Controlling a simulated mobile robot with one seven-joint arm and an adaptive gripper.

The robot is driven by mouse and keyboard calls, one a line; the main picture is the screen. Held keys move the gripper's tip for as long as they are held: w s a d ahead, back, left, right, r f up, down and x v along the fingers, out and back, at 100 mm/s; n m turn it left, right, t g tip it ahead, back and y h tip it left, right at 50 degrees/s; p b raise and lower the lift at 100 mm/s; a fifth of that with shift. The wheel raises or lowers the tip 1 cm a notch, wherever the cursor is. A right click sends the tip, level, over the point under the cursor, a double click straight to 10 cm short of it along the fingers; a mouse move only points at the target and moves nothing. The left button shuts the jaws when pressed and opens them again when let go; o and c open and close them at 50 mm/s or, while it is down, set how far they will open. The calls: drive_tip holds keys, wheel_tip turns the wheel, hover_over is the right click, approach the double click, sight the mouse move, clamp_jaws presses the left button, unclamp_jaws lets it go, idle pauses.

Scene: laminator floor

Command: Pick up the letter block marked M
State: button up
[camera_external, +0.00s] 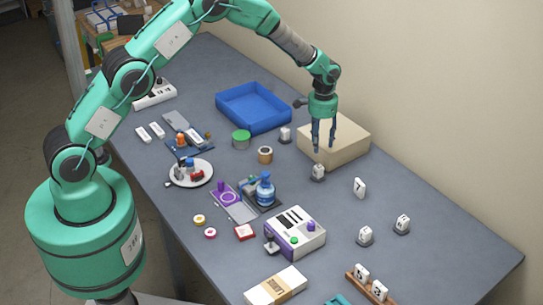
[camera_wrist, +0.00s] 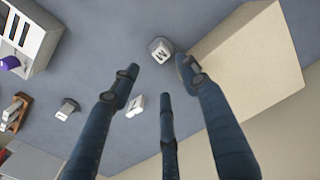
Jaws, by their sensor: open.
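A white letter block (camera_wrist: 160,48) on a grey base shows a dark mark that reads as M in the wrist view. It stands upright on the table beside the beige box. In the external view, the block (camera_external: 318,171) nearest my fingertips appears to be this one, though its letter is too small to read. My gripper (camera_external: 323,146) is open and empty, pointing down above the table, a little behind and above that block. In the wrist view the three spread fingers of my gripper (camera_wrist: 158,82) are apart from the block, which lies just beyond the tips.
The beige box (camera_external: 345,140) is close behind my gripper. Other white blocks stand nearby, one (camera_external: 359,187) to the right and one (camera_external: 285,134) to the left. A blue tray (camera_external: 253,125) is at the back left. A white-and-purple machine (camera_external: 295,235) stands nearer the front.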

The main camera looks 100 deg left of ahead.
sight(318, 167)
drive_tip(key=shift+f, duration=3.95)
drive_tip(key=shift+f, duration=0.2)
drive_tip(key=shift+f+p, duration=0.45)
drive_tip(key=shift+f, duration=2)
clamp_jaws()
